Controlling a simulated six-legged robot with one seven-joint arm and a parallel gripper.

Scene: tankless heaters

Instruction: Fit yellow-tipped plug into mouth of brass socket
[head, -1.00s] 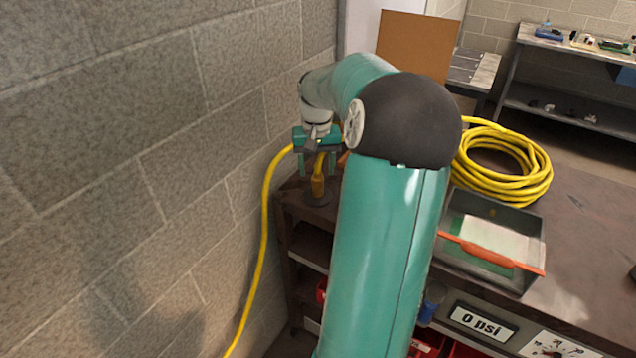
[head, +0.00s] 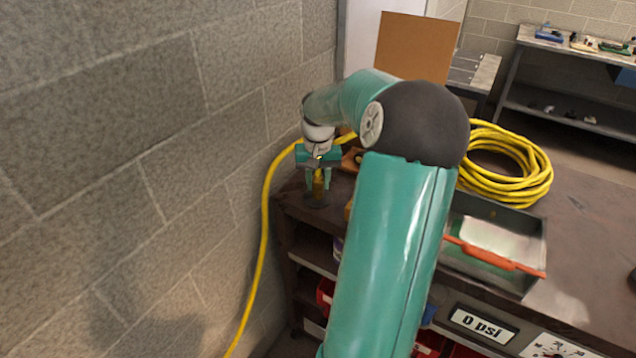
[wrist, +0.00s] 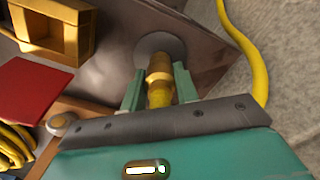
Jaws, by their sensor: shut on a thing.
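The brass socket (wrist: 159,63) stands on a round dark base (wrist: 150,47) at the bench corner. The yellow-tipped plug (wrist: 159,97) lies in line with it, its yellow part against the brass with no gap I can see. Whether it is seated inside the mouth cannot be told. My gripper (wrist: 160,76) is shut on the plug, its two green fingers on either side. In the head view my gripper (head: 318,188) points down over the dark base (head: 316,201), and its fingers hide most of plug and socket.
A yellow hose (head: 265,225) hangs between the block wall (head: 150,130) and bench; its coil (head: 510,175) lies at right. A grey tray (head: 528,285) with an orange-handled tool (head: 490,254) sits nearer. In the wrist view, a yellow wooden box (wrist: 52,48) and red block (wrist: 30,90) lie left.

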